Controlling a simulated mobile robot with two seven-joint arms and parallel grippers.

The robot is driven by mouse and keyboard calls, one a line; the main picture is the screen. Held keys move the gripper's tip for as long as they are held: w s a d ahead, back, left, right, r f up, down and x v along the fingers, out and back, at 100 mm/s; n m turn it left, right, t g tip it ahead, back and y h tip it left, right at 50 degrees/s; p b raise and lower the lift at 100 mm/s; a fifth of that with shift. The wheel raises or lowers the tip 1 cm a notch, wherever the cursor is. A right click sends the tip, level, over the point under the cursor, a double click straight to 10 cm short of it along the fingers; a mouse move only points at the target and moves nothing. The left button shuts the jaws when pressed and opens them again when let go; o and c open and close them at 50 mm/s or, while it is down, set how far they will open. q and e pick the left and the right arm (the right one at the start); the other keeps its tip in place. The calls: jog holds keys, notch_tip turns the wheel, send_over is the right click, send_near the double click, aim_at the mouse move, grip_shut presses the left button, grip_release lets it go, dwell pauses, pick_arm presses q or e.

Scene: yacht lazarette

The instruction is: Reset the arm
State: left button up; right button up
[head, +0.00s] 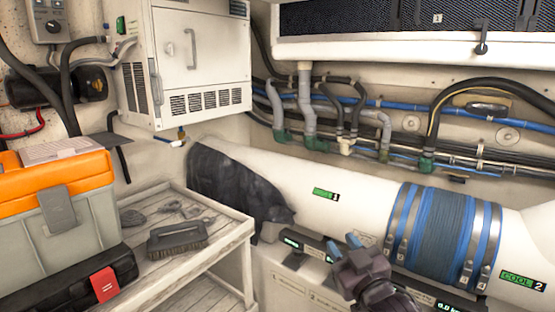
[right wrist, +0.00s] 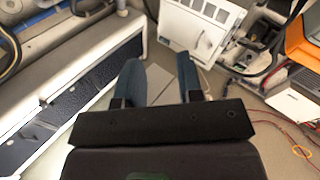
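My right gripper (head: 343,246) shows at the bottom of the head view, right of centre, in front of the big white pipe (head: 340,180). Its dark wrist comes up from the lower edge. In the right wrist view its two blue-grey fingers (right wrist: 160,82) stand apart with nothing between them. I cannot tell from the head view how far the fingers are from the pipe and the labelled panel below it. My left gripper is in neither view.
A slatted bench (head: 190,256) at left bears a brush (head: 177,240), a black case (head: 80,283) and an orange-lidded toolbox (head: 60,200). A white cabinet (head: 190,60) hangs above. Hoses (head: 340,110) run along the back wall. Blue bands (head: 440,235) wrap the pipe.

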jog(key=s+d+f+m+g+h, duration=0.2)
jog(key=s+d+f, duration=0.2)
jog(key=s+f, duration=0.3)
jog(key=s+d+f+m+g+h, duration=0.1)
jog(key=s+d+f, duration=0.35)
jog(key=f, duration=0.55)
jog(key=s+d+f+m+g+h, duration=0.2)
jog(key=s+d+f, duration=0.1)
jog(key=s+f, duration=0.4)
jog(key=s+d+f+g+h, duration=0.1)
jog(key=s+d+f+g, duration=0.1)
jog(key=s+f, duration=0.6)
jog(key=s, duration=0.2)
jog(key=shift+s+d+m+g, duration=0.3)
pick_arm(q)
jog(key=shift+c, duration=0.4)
